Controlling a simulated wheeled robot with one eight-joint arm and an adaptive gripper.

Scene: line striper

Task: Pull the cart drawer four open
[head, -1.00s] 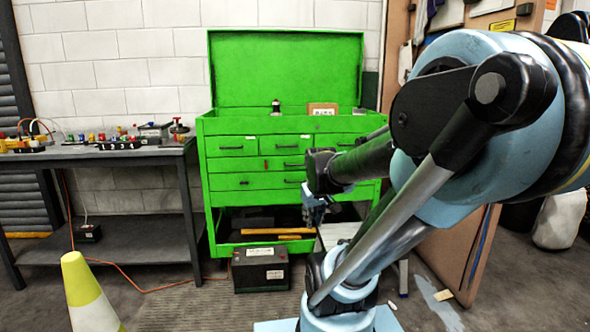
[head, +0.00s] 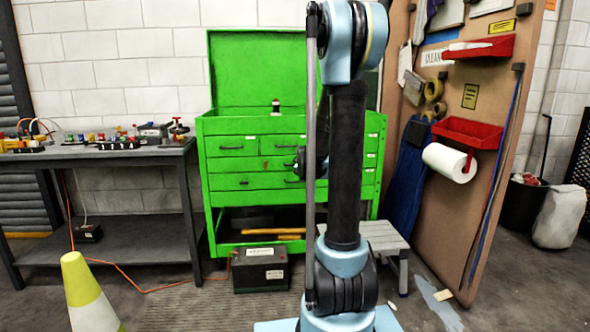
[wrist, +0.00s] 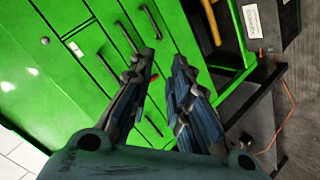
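A green tool cart (head: 212,190) stands against the back wall with its lid up. Its front has several drawers with dark bar handles, and those in view look shut. The wide bottom drawer (head: 265,182) is partly hidden behind my arm. I cannot tell which drawer counts as four. In the wrist view the drawer fronts (wrist: 75,60) appear tilted, with a few dark handles (wrist: 150,22) beyond the fingers. My gripper (wrist: 166,62) has its two fingers apart with nothing between them, in front of the cart. In the head view my arm hides it.
A black battery box (head: 260,268) sits on the floor before the cart. A workbench (head: 110,158) and a traffic cone (head: 88,290) are at left. A grey step stool (head: 385,238) and a brown tool board (head: 450,215) stand at right.

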